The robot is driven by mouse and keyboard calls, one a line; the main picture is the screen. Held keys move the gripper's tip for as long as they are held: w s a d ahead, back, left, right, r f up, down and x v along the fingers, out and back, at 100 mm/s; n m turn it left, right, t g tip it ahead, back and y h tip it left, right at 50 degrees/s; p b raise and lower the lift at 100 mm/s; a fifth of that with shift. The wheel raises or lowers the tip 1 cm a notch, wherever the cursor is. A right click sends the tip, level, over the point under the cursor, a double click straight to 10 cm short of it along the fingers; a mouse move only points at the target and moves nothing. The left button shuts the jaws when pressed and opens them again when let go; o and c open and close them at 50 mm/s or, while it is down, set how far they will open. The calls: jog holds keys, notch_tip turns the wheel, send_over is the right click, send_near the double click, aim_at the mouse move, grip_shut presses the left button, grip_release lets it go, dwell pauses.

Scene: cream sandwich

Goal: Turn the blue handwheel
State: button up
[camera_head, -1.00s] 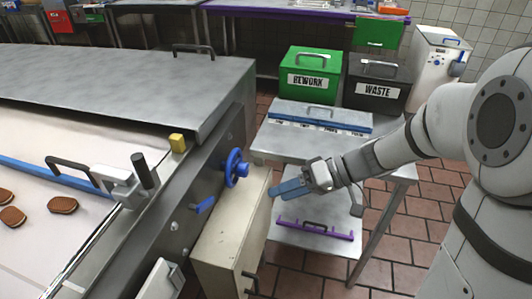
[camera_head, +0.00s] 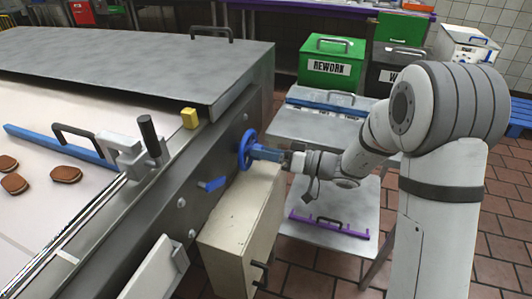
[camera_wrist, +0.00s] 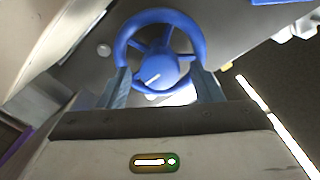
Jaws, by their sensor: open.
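The blue handwheel (camera_head: 246,149) is mounted on the grey side panel of the conveyor machine, above the cream cabinet. In the wrist view the handwheel (camera_wrist: 160,52) shows its rim, spokes and a hub with a white mark. My gripper (camera_head: 256,151) is at the wheel, pointing left toward it. In the wrist view my gripper (camera_wrist: 166,85) is open, with one blue finger on each side of the hub near the lower rim. I cannot tell whether the fingers touch the rim.
The cream cabinet (camera_head: 240,215) stands just below my gripper. A blue lever (camera_head: 212,184) sticks out of the panel left of the wheel. A metal table (camera_head: 340,225) holds a purple-handled tool (camera_head: 328,226). A green REWORK bin (camera_head: 331,62) stands behind.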

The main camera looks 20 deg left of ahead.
jog(key=shift+a, duration=0.3)
jog(key=c, duration=0.9)
jog(key=shift+d, duration=0.2)
jog(key=shift+c, duration=0.5)
jog(key=shift+a, duration=0.15)
jog(key=shift+f, duration=0.1)
jog(key=shift+m+b, duration=0.35)
jog(key=shift+m, duration=0.05)
